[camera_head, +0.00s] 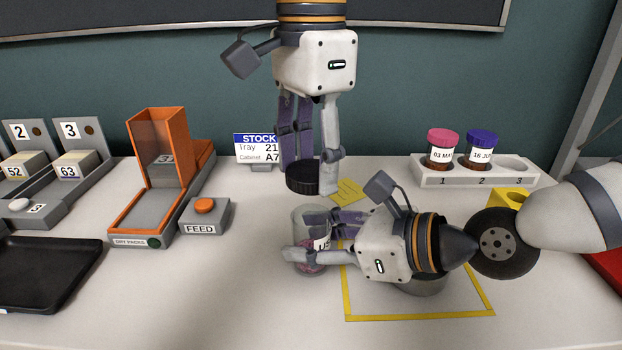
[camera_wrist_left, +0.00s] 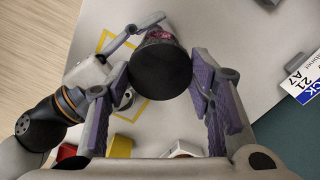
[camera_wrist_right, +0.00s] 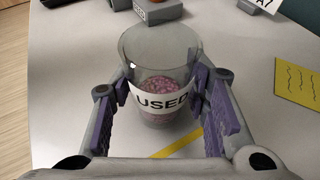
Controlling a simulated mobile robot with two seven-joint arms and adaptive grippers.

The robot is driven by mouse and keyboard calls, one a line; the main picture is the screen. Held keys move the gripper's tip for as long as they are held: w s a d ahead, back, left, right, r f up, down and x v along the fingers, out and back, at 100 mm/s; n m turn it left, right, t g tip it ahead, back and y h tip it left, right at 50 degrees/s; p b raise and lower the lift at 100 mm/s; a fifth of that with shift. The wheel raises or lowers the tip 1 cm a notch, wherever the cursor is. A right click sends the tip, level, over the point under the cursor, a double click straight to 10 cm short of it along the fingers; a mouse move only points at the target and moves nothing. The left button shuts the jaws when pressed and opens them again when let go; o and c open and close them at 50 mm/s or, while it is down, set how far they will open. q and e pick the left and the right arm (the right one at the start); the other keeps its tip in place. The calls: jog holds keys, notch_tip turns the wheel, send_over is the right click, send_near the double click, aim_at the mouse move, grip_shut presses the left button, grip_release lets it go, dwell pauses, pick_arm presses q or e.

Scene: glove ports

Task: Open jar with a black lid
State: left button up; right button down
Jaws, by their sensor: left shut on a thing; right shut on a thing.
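The black lid (camera_head: 302,178) is held between the fingers of my left gripper (camera_head: 309,176), which points down. The left wrist view shows the lid (camera_wrist_left: 160,72) face-on between the fingers. The clear jar (camera_head: 309,216) stands upright on the table below the lid, with a gap between them in the head view. Its label reads "USED" and pink contents show inside in the right wrist view (camera_wrist_right: 160,50), where its top is uncovered. My right gripper (camera_head: 308,241) comes from the right and is shut around the jar's sides, partly hiding it in the head view.
A yellow taped square (camera_head: 420,317) lies under my right gripper, with a yellow note (camera_head: 346,191) behind. A rack (camera_head: 475,178) with pink- and purple-capped jars stands back right. An orange dispenser (camera_head: 158,150), FEED button box (camera_head: 205,214) and black tray (camera_head: 50,272) are left.

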jog(key=c, duration=0.8)
grip_release()
jog(key=v, duration=1.2)
